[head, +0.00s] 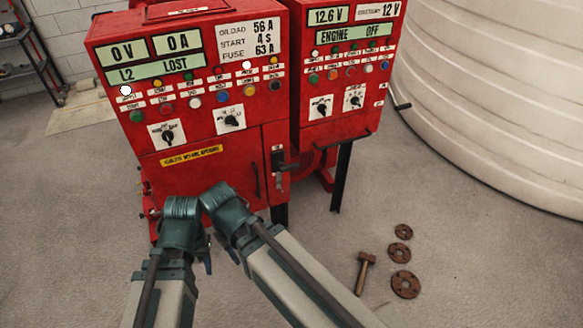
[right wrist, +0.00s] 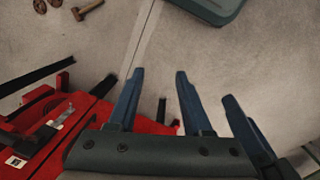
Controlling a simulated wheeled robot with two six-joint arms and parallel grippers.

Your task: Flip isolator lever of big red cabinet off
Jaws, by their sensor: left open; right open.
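The big red cabinet (head: 165,90) stands at centre left in the head view, with displays, lamps and two rotary knobs. Its isolator lever (head: 288,166) is a dark handle on a grey plate at the right of its front. In the right wrist view, the isolator plate (right wrist: 45,132) shows at lower left. My left gripper (head: 208,262) is low in front of the cabinet, left of and below the lever; its jaws are mostly hidden. My right gripper (right wrist: 160,72) is open and empty, its fingers apart over bare floor. Neither gripper touches the lever.
A second, smaller red cabinet (head: 345,75) on black legs stands close to the right. A large pale tank (head: 490,90) is at the far right. A hammer-like tool (head: 364,272) and brown flanges (head: 405,284) lie on the floor. The floor between is clear.

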